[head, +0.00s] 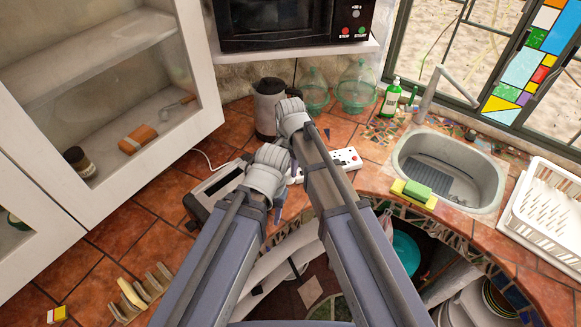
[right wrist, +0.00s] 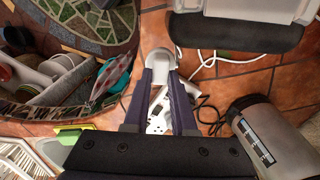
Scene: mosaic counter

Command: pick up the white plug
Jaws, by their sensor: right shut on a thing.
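My right gripper (right wrist: 161,76) is shut on the white plug (right wrist: 162,64), which shows between and beyond its fingertips in the right wrist view. A white power strip (right wrist: 158,118) shows behind the fingers; I cannot tell the gap between it and the plug. In the head view the strip (head: 343,160) lies on the tiled counter, with red marks on it, partly hidden by my right arm. The plug is hidden there behind my arms. My left gripper (head: 277,205) hangs left of the right one; its jaws are mostly hidden.
A toaster (head: 212,188) with a white cord (head: 205,157) stands left of my arms. A kettle (head: 268,100) and green glass jars (head: 356,92) stand at the back. A sponge (head: 416,190) lies by the sink (head: 482,166). A dish rack (head: 540,225) is at the right.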

